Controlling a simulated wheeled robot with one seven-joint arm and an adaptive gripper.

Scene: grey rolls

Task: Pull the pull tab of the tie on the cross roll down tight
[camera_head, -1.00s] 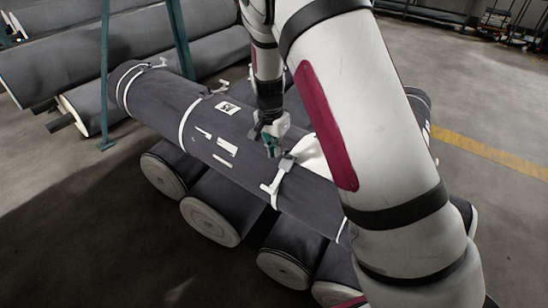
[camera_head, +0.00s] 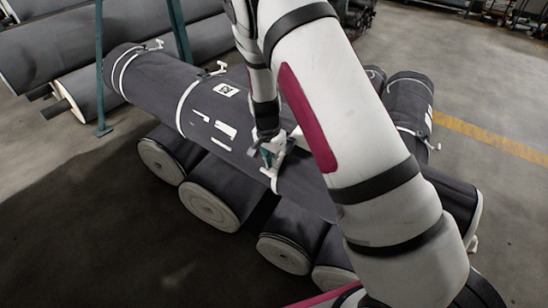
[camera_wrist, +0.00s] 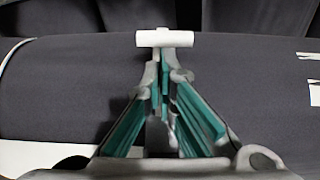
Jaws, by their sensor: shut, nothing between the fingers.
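The dark grey cross roll (camera_head: 160,88) lies slantwise on top of several other rolls. It fills the middle of the wrist view (camera_wrist: 60,90). My gripper (camera_head: 268,158) is at the tie on the near part of this roll. A short white strap (camera_head: 275,184) of that tie shows just below my fingers. In the wrist view the white crossbar of the pull tab (camera_wrist: 165,38) sits just beyond the tips of my gripper (camera_wrist: 163,72). The fingers are shut with nothing between them. The tab's stem and the buckle are largely hidden by the fingers and arm.
Other white ties ring the roll, one at its middle (camera_head: 182,105) and one near its far end (camera_head: 122,70). Supporting rolls (camera_head: 210,205) lie below. A green post (camera_head: 99,75) stands at the left. Open floor (camera_head: 90,220) lies at lower left.

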